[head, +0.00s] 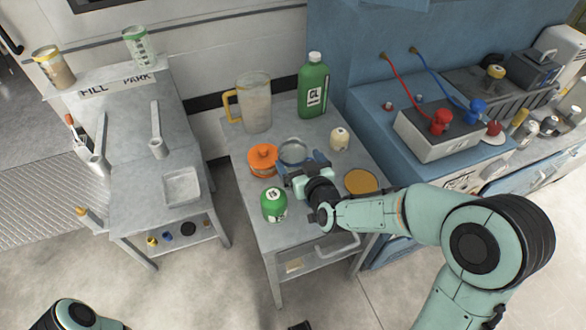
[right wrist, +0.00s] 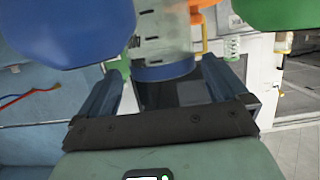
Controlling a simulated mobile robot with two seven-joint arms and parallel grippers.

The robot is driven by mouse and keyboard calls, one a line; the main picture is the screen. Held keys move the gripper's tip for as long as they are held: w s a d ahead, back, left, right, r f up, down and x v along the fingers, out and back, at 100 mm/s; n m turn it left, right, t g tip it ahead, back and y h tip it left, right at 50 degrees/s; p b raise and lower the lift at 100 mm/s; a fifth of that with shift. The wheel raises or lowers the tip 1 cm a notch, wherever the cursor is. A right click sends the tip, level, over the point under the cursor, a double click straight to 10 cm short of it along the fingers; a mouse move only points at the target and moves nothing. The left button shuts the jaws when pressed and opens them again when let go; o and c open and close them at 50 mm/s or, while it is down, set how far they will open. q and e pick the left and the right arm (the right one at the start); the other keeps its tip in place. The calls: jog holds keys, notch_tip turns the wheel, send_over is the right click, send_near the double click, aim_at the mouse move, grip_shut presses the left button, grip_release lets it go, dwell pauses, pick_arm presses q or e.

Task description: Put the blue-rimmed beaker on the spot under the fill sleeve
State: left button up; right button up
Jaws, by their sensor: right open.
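A clear beaker with a grey-blue rim (head: 293,150) stands on the middle table beside the orange pot. In the right wrist view the beaker's blue rim (right wrist: 163,71) shows between the two fingers, and its marked clear wall lies above it. My right gripper (head: 306,164) is open and close to the beaker; I cannot tell whether the fingers touch it. The left stand carries the label FILL (head: 93,89) and PARK. A grey sleeve (head: 98,165) hangs on the FILL side. The spot under it is not clear to see. My left gripper is out of view.
Near the beaker stand the orange pot (head: 263,162), a green jar (head: 274,205), a cream jar (head: 340,138), a pitcher (head: 254,104), a green bottle (head: 313,86) and an amber dish (head: 361,182). A square tray (head: 183,187) is on the left stand. A floor gap separates stand and table.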

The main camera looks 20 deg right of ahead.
aim_at(288, 148)
jog(key=x, duration=0.5)
jog(key=shift+a+f, duration=0.1)
jog(key=shift+s, duration=0.1)
jog(key=c, duration=1.3)
